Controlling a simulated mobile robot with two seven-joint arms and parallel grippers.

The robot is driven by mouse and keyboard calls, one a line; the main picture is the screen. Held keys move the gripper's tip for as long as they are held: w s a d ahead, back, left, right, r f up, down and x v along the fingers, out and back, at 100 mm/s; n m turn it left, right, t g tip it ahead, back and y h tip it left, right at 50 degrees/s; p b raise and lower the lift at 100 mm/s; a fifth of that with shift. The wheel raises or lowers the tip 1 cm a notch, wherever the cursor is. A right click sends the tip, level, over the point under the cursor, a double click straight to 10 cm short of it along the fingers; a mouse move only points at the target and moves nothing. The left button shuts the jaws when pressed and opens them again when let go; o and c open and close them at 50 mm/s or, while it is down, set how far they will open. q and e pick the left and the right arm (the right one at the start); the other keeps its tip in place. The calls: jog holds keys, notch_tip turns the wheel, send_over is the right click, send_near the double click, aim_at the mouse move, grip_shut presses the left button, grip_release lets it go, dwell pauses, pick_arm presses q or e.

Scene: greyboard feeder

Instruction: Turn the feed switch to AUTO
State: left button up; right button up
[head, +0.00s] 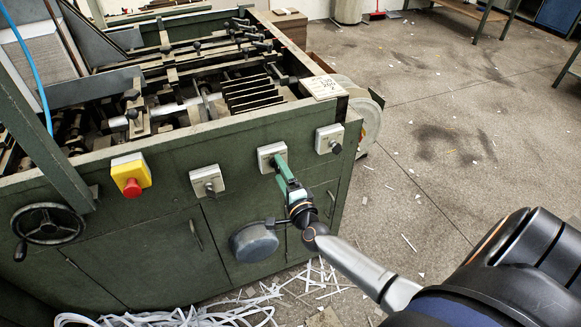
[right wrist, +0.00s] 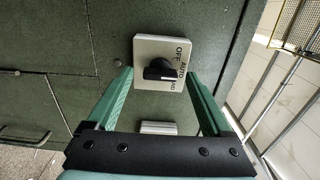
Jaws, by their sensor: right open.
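The feed switch is a dark rotary knob on a pale square plate (right wrist: 146,48), which carries the lettering OFF, AUTO and a partly hidden word ending in ND. The dark knob (right wrist: 159,69) sits in the middle of the plate; I cannot tell for sure which word it points to. In the head view the switch plate (head: 266,155) is on the green machine's front, partly covered by my gripper. My right gripper (head: 281,163) is open in front of it. In the right wrist view its green fingers (right wrist: 158,76) stand either side of the knob, apart from it. My left gripper is out of view.
Similar switches flank it, one to the left (head: 207,181) and one to the right (head: 329,139). A red emergency button on a yellow box (head: 131,175) and a handwheel (head: 47,223) are further left. A round grey housing (head: 254,243) sits below. Paper strips (head: 190,315) litter the floor.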

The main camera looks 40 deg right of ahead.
jog(key=v, duration=1.1)
jog(key=shift+s, duration=0.25)
jog(key=shift+a, duration=0.15)
jog(key=s+a+f+n+g+y, duration=0.2)
jog(key=s+a+f+n+y, duration=0.1)
jog(key=a+n, duration=0.35)
jog(key=s+a+f+n+g+y, duration=0.2)
jog(key=s+a+f+n+y, duration=0.15)
jog(key=a+n, duration=0.35)
jog(key=s+f+n+g, duration=0.4)
jog(key=s+n, duration=0.3)
jog(key=n, duration=0.2)
jog(key=shift+s+a+f+p, duration=0.4)
jog(key=shift+a+f+p, duration=0.1)
jog(key=shift+f, duration=0.1)
